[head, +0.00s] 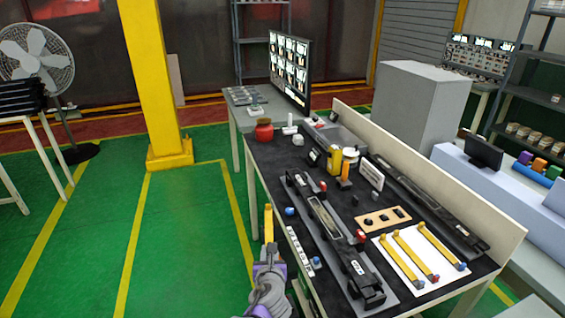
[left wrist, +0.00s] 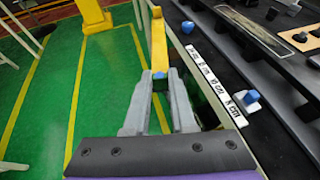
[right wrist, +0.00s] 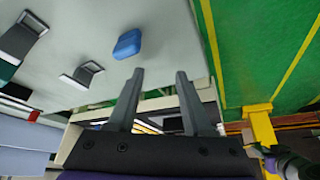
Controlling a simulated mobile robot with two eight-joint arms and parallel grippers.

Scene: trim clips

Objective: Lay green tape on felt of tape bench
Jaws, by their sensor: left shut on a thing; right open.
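In the head view, small coloured rolls stand on a blue holder (head: 538,174) on the pale bench at the far right: a purple one, an orange one and a green roll (head: 557,173), which may be the green tape. I cannot make out the felt for certain. My left gripper (left wrist: 160,82) is shut on a yellow strip (left wrist: 158,45) with a blue end, beside the dark bench's left edge; the strip also shows in the head view (head: 268,222). My right gripper (right wrist: 160,75) is open and empty, outside the head view, near a pale surface with a blue block (right wrist: 128,43).
Green floor lies clear at left, beside a yellow column (head: 150,80).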

